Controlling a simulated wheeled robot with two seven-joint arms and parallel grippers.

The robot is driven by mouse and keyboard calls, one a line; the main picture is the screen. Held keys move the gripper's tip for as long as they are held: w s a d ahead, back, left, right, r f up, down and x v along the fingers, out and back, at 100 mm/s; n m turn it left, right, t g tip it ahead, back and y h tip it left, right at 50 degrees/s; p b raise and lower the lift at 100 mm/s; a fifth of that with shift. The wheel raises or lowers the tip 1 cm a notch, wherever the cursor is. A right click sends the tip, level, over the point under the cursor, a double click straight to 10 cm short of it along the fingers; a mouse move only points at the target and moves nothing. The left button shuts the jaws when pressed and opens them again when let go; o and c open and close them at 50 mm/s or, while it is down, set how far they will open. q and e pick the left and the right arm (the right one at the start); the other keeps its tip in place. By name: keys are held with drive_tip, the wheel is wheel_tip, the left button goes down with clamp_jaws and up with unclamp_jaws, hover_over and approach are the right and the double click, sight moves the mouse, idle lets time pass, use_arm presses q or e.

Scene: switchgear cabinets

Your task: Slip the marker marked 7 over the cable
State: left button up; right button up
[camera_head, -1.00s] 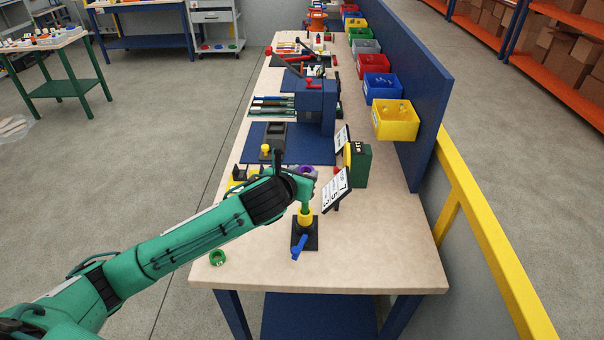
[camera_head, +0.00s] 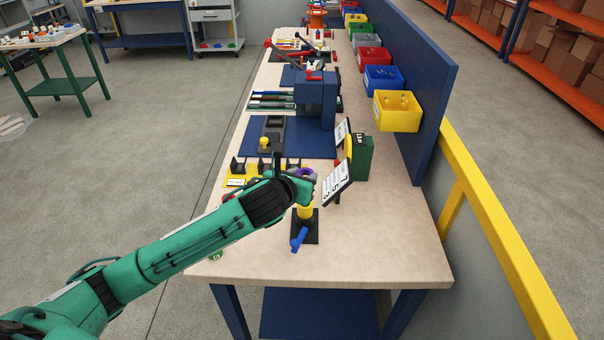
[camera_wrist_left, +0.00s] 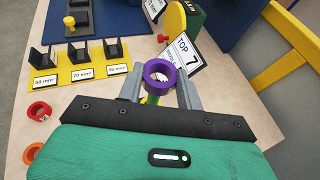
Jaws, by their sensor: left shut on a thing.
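My left gripper (camera_wrist_left: 160,88) is shut on a purple ring-shaped marker (camera_wrist_left: 162,71), held between its fingertips; no number is readable on it. The marker also shows in the head view (camera_head: 306,172). A bit of green (camera_wrist_left: 152,99), apparently the cable, shows just under the marker. I cannot tell whether the marker is around it. In the head view my left gripper (camera_head: 305,186) is above a yellow piece (camera_head: 305,212) on a black stand with a blue lever (camera_head: 299,238). A tilted card (camera_wrist_left: 183,54) beside the marker reads TOP 7. My right gripper is not in view.
A yellow rack (camera_wrist_left: 82,70) with black holders and size labels lies left of the stand. Red (camera_wrist_left: 39,111) and orange (camera_wrist_left: 33,152) rings lie near the bench edge. A green block (camera_head: 360,158) stands behind the card. The front right bench top (camera_head: 385,245) is clear.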

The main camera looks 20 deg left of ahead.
use_arm(q)
drive_tip(key=shift+f+b, duration=0.45)
drive_tip(key=shift+f, duration=1.9)
drive_tip(key=o, duration=1)
drive_tip(key=shift+s, duration=0.1)
drive_tip(key=b+v, duration=0.2)
drive_tip(key=v, duration=1.1)
drive_tip(key=shift+s+a+r, duration=0.1)
drive_tip(key=shift+s+r, duration=0.05)
drive_tip(key=shift+s, duration=0.15)
